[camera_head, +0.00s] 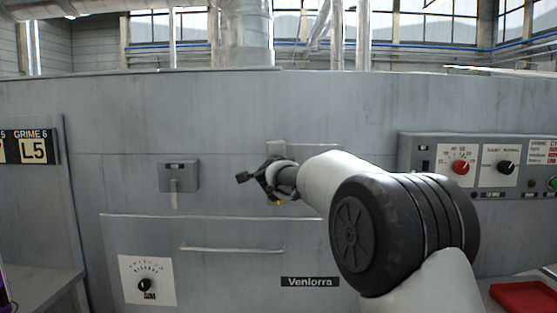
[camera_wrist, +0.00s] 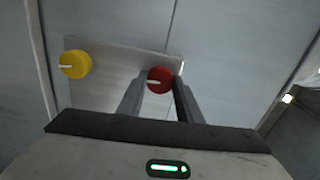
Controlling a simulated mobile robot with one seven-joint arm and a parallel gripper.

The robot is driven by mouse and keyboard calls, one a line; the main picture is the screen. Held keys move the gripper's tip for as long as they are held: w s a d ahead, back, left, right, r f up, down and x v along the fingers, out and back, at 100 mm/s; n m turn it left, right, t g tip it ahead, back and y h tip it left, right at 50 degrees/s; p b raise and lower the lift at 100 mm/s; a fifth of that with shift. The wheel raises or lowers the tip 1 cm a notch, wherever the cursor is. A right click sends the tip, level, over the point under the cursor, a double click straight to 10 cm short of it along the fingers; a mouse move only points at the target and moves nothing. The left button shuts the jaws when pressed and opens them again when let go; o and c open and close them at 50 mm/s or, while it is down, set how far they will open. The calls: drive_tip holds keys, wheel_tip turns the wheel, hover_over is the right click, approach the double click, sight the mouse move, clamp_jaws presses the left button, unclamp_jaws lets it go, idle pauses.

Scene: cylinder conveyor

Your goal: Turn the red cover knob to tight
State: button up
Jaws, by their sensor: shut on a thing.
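The red cover knob (camera_wrist: 154,75) is round with a white pointer mark. It sits at the right end of a pale metal plate (camera_wrist: 115,60) in the wrist view. The mark points to the left in that view. My gripper (camera_wrist: 162,82) has one finger on each side of the knob and is shut on it. In the head view my gripper (camera_head: 262,182) is at the grey machine front, and the red cover knob is hidden there.
A yellow knob (camera_wrist: 75,65) with a white mark is at the plate's left end. In the head view, a control panel (camera_head: 430,150) with another red knob (camera_head: 460,167) and a black knob (camera_head: 506,167) is at right. A switch box (camera_head: 178,175) and a drawer handle (camera_head: 232,249) are nearby.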

drive_tip(key=o, duration=1)
drive_tip(key=shift+o, duration=0.2)
drive_tip(key=shift+s, duration=0.1)
drive_tip(key=s, duration=1.7)
drive_tip(key=shift+s+b, duration=0.15)
drive_tip(key=shift+b, duration=0.25)
